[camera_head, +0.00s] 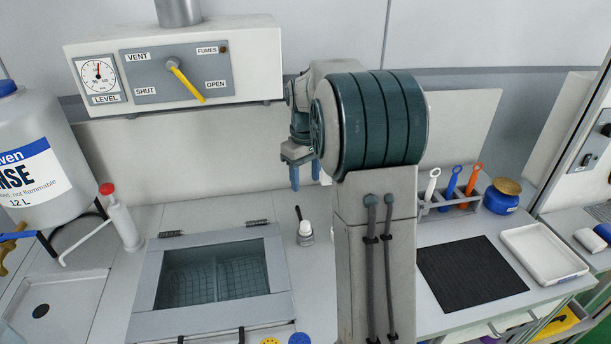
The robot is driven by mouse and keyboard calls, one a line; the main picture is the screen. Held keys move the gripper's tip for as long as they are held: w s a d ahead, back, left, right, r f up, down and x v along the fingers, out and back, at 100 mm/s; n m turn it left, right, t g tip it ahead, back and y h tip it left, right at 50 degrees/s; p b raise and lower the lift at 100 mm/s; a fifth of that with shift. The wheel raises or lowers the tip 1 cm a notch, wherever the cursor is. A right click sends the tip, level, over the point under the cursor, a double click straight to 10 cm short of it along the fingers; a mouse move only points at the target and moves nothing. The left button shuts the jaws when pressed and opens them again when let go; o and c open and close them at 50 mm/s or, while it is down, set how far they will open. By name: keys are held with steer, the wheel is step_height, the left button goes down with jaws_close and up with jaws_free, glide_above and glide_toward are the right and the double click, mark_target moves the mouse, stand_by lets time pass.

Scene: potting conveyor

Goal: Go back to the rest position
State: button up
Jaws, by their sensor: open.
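My arm stands folded upright in the middle of the head view, its big dark green joint and grey link covering part of the bench and back wall. My gripper (304,178) hangs to the left of that joint, blue fingers pointing down. The fingers are apart with nothing between them. It hangs in the air, in front of the pale back panel and above a small glass jar with a brush (305,233). Part of the gripper is hidden behind the joint.
A framed basin with wire baskets (210,285) lies left of my arm. A control box with a yellow lever (188,82) hangs above. A rinse tank (35,160) and wash bottle (122,222) stand left. Right are a tool rack (443,204), blue jar (503,198), black mat (470,277) and white tray (545,254).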

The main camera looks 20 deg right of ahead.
steer(key=s+a+m+t, duration=0.1)
steer(key=s+a, duration=0.2)
steer(key=s, duration=0.5)
steer(key=s+a+m+t, duration=0.1)
steer(key=s+a, duration=0.3)
steer(key=s, duration=0.5)
steer(key=s+a+r+m+t, duration=0.1)
steer(key=s+a, duration=0.3)
steer(key=s, duration=0.5)
steer(key=shift+m, duration=0.3)
steer(key=shift+r, duration=0.1)
stand_by(0.5)
